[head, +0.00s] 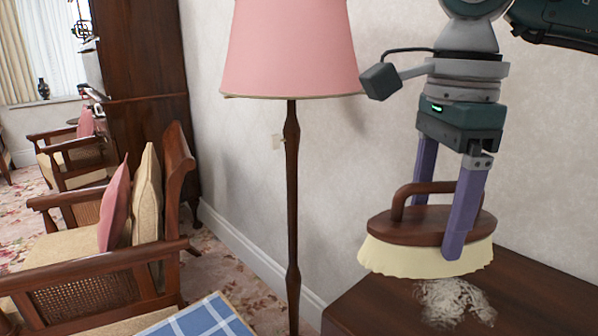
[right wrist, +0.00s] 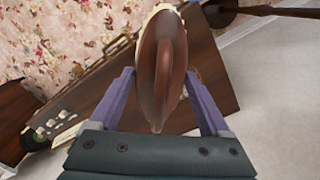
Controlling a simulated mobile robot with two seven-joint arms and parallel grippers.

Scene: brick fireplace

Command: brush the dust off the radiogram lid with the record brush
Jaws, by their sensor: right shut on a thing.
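The record brush (head: 432,226) has a dark wooden back, an arched handle and cream bristles. My right gripper (head: 437,215) is shut on it, with purple fingers on either side. The brush also shows in the right wrist view (right wrist: 160,65) between the fingers. A patch of pale grey dust (head: 455,302) lies on the dark wooden radiogram lid (head: 380,300) at the lower right. The bristles hang just above or behind the dust; I cannot tell whether they touch the lid. My left gripper is not in view.
A floor lamp (head: 291,200) with a pink shade stands left of the radiogram. A wooden armchair (head: 100,270) with cushions and a blue checked cloth (head: 205,318) are at the lower left. Knobs (right wrist: 50,118) show on the radiogram in the right wrist view.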

